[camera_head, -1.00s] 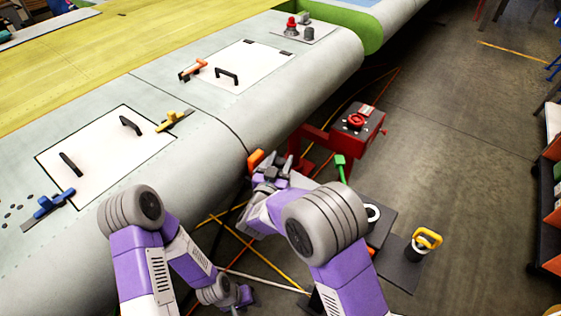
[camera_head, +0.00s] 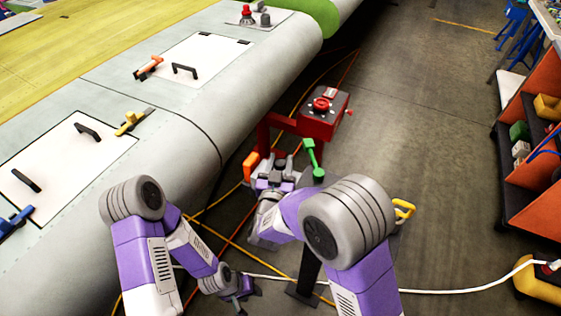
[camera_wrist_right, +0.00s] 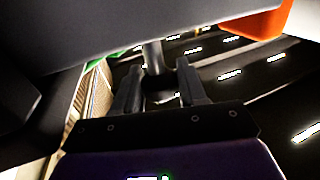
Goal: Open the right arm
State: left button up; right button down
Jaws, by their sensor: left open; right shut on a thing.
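My right gripper (camera_head: 278,172) is beside the wing's rounded edge, below the red stand. In the right wrist view its fingers (camera_wrist_right: 158,92) are shut on a grey post (camera_wrist_right: 153,57). A dark bar (camera_wrist_right: 110,40) crosses above them, with an orange end piece (camera_wrist_right: 255,20). The orange piece (camera_head: 250,165) shows left of the gripper in the head view. A green handle (camera_head: 310,152) leans up just right of the gripper. My left gripper (camera_head: 243,290) is open, low and near the floor. I cannot tell which part is the right arm.
A red box (camera_head: 325,112) with a red knob stands behind. The grey wing (camera_head: 180,120) with white panels fills the left. A yellow handle (camera_head: 404,210) is partly hidden by my right arm. Cables (camera_head: 450,291) cross the floor. A shelf (camera_head: 545,170) stands right.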

jog(key=c, duration=0.7)
grip_release()
jog(key=s, duration=0.2)
jog(key=s+a, duration=0.1)
jog(key=s, duration=0.4)
jog(key=shift+s+a, duration=0.15)
jog(key=shift+s, duration=0.1)
